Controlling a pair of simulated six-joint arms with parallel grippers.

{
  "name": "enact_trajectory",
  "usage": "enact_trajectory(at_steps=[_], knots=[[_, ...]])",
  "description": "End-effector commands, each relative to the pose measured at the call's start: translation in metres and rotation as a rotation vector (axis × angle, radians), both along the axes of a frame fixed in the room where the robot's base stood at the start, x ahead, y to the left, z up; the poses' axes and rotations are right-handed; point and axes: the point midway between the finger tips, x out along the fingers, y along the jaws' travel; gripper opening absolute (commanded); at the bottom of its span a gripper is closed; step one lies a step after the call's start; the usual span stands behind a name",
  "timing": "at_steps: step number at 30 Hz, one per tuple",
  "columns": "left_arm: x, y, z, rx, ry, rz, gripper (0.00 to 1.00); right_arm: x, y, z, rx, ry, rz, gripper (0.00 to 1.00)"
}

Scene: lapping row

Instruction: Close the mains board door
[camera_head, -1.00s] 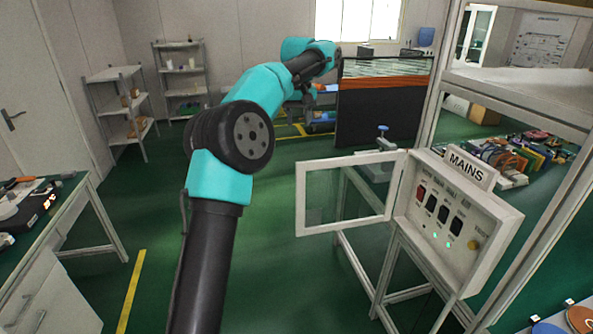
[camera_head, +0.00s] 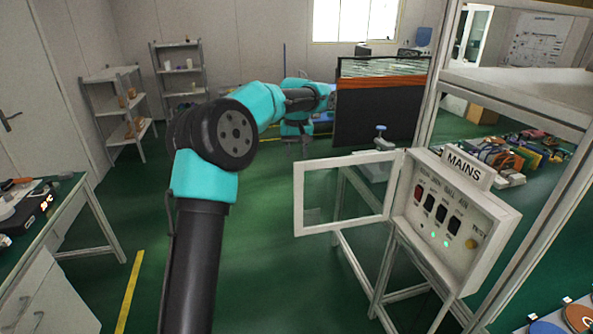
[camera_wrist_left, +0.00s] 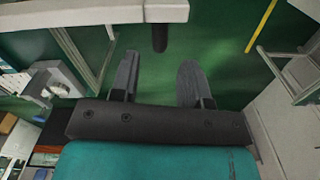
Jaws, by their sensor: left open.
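The mains board (camera_head: 457,238) is a white box on a stand at the right of the head view, with dark switches, green lights and a yellow button. Its door (camera_head: 345,227), a white frame with a clear pane, stands wide open to the left of the box. My left gripper (camera_wrist_left: 157,82) is open, with nothing between its fingers in the left wrist view. In the head view, my left wrist is above and beyond the door in the picture, apart from it; its fingertips are small and hard to make out. My right gripper is not in view.
A dark-sided bench (camera_head: 375,118) stands behind the door. A workbench (camera_head: 62,215) is at the left, and shelves (camera_head: 118,112) stand by the back wall. A metal frame post (camera_head: 440,75) rises beside the board.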

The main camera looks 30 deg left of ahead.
Motion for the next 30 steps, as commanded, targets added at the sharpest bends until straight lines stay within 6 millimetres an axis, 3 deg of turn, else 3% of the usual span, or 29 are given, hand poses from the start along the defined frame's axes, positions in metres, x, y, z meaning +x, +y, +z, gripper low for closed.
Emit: enact_trajectory(at_steps=[6, 12, 24, 30], knots=[[0.0, 0.0, -0.038, 0.001, 0.003, -0.001, 0.42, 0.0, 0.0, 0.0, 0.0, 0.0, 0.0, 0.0], [0.0, 0.0, -0.062, 0.0, 0.001, -0.001, 0.42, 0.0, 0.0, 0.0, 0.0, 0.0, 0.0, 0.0], [0.0, 0.0, -0.07, 0.0, 0.0, -0.001, 0.42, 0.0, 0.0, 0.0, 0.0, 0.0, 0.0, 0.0], [0.0, 0.0, -0.07, 0.0, 0.0, -0.001, 0.24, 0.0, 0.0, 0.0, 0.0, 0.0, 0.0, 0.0]])
